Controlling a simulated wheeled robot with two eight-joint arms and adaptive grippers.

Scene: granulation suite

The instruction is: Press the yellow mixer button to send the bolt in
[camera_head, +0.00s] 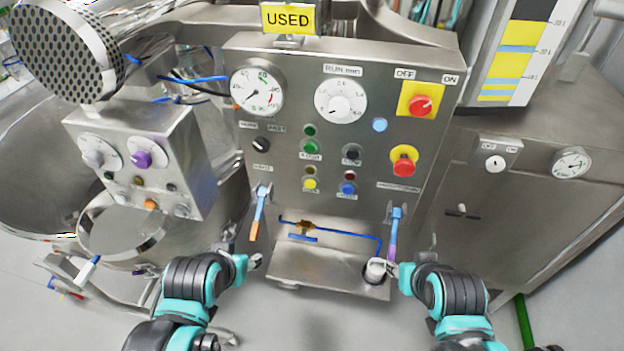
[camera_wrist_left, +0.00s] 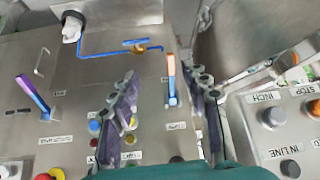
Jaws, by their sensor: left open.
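The yellow button (camera_head: 310,184) sits low on the steel control panel, left of a blue button. My left gripper (camera_head: 250,262) is below and left of the panel, apart from the button. In the left wrist view, its fingers (camera_wrist_left: 168,88) are spread with nothing between them. My right gripper (camera_head: 393,272) is at the lower right, beside a white cup-like part (camera_head: 376,268); its finger gap is unclear. I cannot make out a bolt.
Levers with orange (camera_head: 258,215) and purple (camera_head: 394,232) grips stick out below the panel. Blue tubing with a brass fitting (camera_head: 304,225) runs between them. A red emergency knob (camera_head: 403,165) is on the right. A smaller knob box (camera_head: 140,158) stands at left.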

